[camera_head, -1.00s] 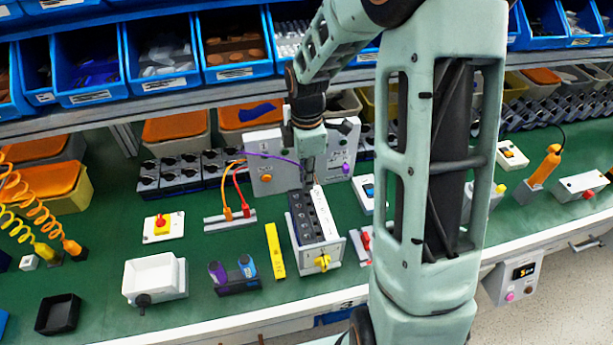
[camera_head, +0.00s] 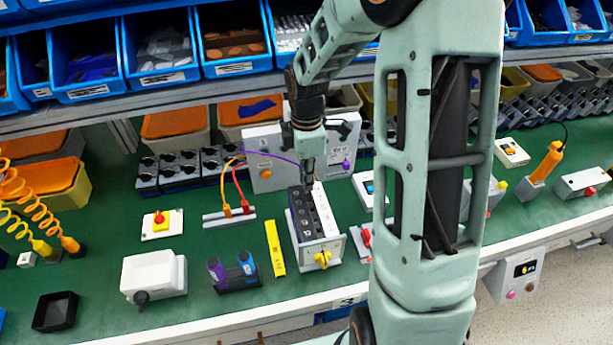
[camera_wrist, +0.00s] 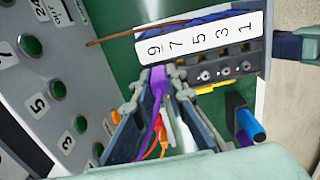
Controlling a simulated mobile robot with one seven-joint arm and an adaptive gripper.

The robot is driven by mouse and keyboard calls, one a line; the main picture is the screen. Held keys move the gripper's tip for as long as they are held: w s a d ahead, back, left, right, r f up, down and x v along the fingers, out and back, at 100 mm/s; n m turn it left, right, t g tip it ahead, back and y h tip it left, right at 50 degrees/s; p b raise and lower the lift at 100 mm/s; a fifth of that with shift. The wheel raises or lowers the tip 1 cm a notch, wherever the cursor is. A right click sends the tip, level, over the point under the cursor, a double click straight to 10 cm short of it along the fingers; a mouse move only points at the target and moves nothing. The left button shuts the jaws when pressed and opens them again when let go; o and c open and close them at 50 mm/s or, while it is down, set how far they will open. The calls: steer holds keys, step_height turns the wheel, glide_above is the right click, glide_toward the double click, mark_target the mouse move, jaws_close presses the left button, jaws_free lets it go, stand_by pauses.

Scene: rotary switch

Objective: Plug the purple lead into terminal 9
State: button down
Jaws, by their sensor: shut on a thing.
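My gripper (camera_head: 308,178) is over the far end of the black terminal block (camera_head: 315,222) of the rotary switch, which has a yellow knob (camera_head: 322,259) in front. In the wrist view my gripper (camera_wrist: 160,78) is shut on the purple lead's plug (camera_wrist: 158,84). The plug's tip points at the end of the white label strip (camera_wrist: 199,38), numbered 9, 7, 5, 3, 1, beside the 9. Screw terminals (camera_wrist: 224,72) show below 5, 3 and 1. Terminal 9 is hidden by the plug and fingers, so I cannot tell whether the plug is in it.
A grey panel (camera_head: 262,150) with an orange knob and a purple socket stands behind. Orange and red leads (camera_head: 236,192) stand to the left. A yellow block (camera_head: 275,248) lies left of the switch. A blue plug (camera_wrist: 250,125) sits near my right finger.

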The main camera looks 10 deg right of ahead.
steer(key=shift+f, duration=0.45)
steer(key=c, duration=1.8)
jaws_free()
steer(key=shift+c, duration=0.2)
steer(key=shift+r, duration=0.1)
step_height(320, 180, up, 12)
